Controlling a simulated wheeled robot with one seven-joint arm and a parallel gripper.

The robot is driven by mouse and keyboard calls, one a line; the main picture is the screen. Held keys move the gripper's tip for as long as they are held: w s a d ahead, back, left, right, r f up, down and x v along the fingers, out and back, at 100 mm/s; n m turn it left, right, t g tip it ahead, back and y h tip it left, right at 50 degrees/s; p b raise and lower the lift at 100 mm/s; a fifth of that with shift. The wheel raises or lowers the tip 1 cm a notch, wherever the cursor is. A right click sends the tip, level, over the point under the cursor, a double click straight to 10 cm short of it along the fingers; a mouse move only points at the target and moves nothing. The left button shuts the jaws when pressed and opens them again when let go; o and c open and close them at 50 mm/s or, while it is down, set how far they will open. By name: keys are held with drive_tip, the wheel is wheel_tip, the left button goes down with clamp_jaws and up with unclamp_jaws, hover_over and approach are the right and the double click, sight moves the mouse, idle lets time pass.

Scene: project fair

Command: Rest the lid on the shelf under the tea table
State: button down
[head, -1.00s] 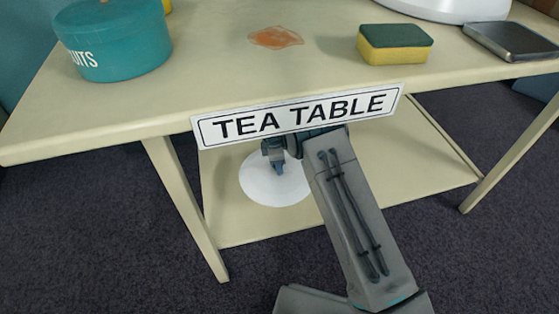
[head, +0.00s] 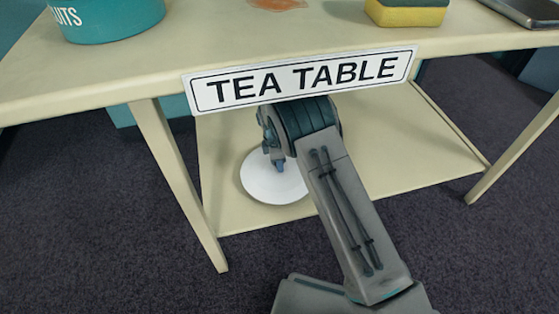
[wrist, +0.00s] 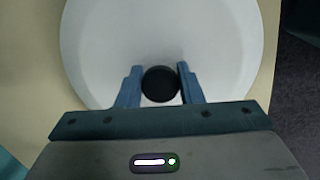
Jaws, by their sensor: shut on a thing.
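The lid (head: 268,182) is a white disc under the tea table, over the front left part of the shelf (head: 375,165). In the wrist view the lid (wrist: 215,45) shows a round black knob (wrist: 160,84) at its middle. My gripper (wrist: 160,88) is shut on this knob, one blue finger on each side. In the head view my gripper (head: 278,162) is partly hidden by my own wrist. I cannot tell whether the lid touches the shelf or is slightly above it.
The tabletop (head: 300,35) with its TEA TABLE sign (head: 300,80) is just above my arm. Table legs (head: 180,185) stand left and right (head: 515,150). The shelf's right side is clear. A teal tin (head: 110,18) and a sponge (head: 405,14) are on top.

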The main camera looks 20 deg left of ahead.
drive_tip(key=shift+f, duration=0.5)
drive_tip(key=c, duration=0.9)
unclamp_jaws()
drive_tip(key=r+p, duration=0.1)
drive_tip(key=r, duration=0.1)
drive_tip(key=r+p, duration=0.1)
drive_tip(key=r, duration=0.2)
drive_tip(key=r+p, duration=0.1)
drive_tip(key=r, duration=0.1)
drive_tip(key=shift+s+a+r, duration=0.15)
drive_tip(key=shift+a+r, duration=0.1)
drive_tip(key=shift+a, duration=0.15)
